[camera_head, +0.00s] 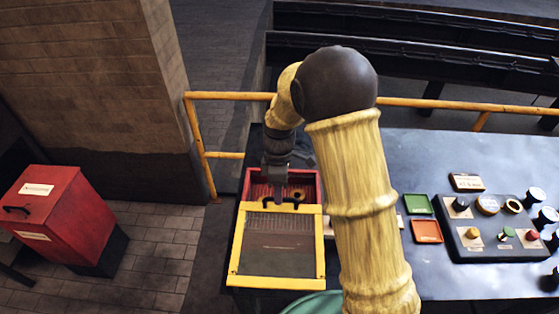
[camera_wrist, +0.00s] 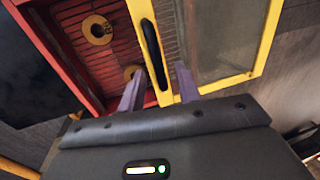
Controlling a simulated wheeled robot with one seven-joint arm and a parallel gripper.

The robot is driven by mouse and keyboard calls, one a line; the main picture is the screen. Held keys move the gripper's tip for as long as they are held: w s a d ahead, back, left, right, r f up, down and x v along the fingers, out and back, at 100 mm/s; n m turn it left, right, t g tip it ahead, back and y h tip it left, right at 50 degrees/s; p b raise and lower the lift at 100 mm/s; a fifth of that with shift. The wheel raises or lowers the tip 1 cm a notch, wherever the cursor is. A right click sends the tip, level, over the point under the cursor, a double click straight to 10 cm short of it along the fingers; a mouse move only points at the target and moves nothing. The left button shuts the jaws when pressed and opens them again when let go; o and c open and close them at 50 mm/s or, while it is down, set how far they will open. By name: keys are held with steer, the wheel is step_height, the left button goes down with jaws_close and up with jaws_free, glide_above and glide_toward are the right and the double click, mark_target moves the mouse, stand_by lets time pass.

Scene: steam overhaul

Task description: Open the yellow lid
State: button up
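The yellow lid (camera_head: 233,262) is a yellow frame around a see-through panel. It covers the front part of a red box (camera_head: 312,180) on the table, and the box's red inside shows behind its far edge. In the wrist view the lid (camera_wrist: 262,45) carries a black bar handle (camera_wrist: 152,50) along that edge. The handle also shows in the head view (camera_head: 297,196). My gripper (camera_wrist: 158,78) is open, its two fingers apart on either side of the handle's near end. Whether they touch it I cannot tell. In the head view my gripper (camera_head: 278,190) is above the handle, partly hidden.
Inside the box lies a brass-coloured ring (camera_wrist: 97,30), with another partly behind a finger. A control panel (camera_head: 490,243) and green (camera_head: 418,204) and orange (camera_head: 427,231) trays are at right. A red bin (camera_head: 50,215) stands left; a yellow railing (camera_head: 225,96) runs behind.

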steer(key=w+r+b, duration=0.2)
steer(key=w+r, duration=0.1)
steer(key=r, duration=1.3)
steer(key=shift+w+d, duration=0.1)
steer(key=s+d+f+m+t, duration=0.2)
steer(key=s+d+f+m, duration=0.3)
steer(key=s+d+m, duration=0.2)
steer(key=s+d+f+m+t, duration=0.2)
steer(key=s+d+f+m, duration=0.3)
steer(key=s+d+m, duration=0.3)
steer(key=d+m, duration=0.1)
steer(key=m, duration=0.1)
steer(key=shift+s+d+f+m+t, duration=0.2)
steer(key=shift+m+t, duration=0.1)
steer(key=shift+t, duration=0.1)
steer(key=shift+r, duration=0.1)
stand_by(1.3)
